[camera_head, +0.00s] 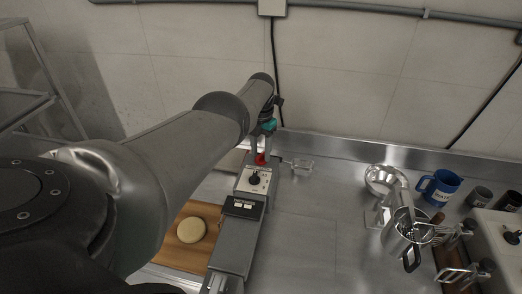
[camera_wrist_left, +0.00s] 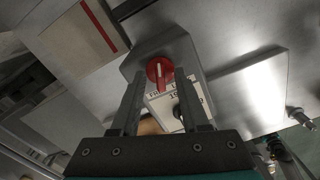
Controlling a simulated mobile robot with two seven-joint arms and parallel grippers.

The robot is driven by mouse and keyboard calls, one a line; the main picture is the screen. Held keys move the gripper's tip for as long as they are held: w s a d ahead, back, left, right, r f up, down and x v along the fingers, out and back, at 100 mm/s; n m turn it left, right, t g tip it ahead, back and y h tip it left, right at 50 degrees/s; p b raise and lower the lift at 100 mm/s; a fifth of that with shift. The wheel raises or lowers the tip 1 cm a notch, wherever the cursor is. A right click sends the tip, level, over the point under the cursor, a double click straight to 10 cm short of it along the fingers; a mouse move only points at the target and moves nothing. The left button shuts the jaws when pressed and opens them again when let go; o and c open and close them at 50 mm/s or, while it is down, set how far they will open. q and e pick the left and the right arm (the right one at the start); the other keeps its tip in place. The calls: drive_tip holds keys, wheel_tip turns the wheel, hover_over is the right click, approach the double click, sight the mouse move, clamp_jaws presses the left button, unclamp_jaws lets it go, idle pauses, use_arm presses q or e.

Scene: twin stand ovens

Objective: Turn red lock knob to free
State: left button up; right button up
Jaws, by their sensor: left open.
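The red lock knob (camera_wrist_left: 160,71) sits on a grey housing in the left wrist view, with a pale line on its face. In the head view the red knob (camera_head: 260,159) shows small at the far end of the grey control box (camera_head: 238,240). My left gripper (camera_head: 262,146) is above it, reaching in from the left. In the left wrist view my left gripper (camera_wrist_left: 160,78) is open, its fingers on either side of the knob. I cannot tell whether they touch it. A white label plate with a black knob (camera_head: 255,178) lies beside it.
A wooden board (camera_head: 205,212) with a pale dough round (camera_head: 191,230) lies left of the box. A metal bowl (camera_head: 377,174), blue mug (camera_head: 447,185) and metal jug (camera_head: 396,239) stand to the right. The steel counter (camera_head: 310,225) between is mostly clear. A wall closes the back.

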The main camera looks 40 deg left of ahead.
use_arm(q)
drive_tip(key=shift+r+p, duration=0.45)
drive_tip(key=shift+r, duration=0.05)
wheel_tip(320, 180, up, 7)
drive_tip(key=p, duration=0.5)
drive_tip(key=shift+f+p, duration=0.1)
drive_tip(key=shift+p, duration=0.2)
wheel_tip(320, 180, up, 6)
drive_tip(key=p, duration=0.2)
hover_over(261, 154)
drive_tip(key=shift+r, duration=0.75)
drive_tip(key=shift+f, duration=0.1)
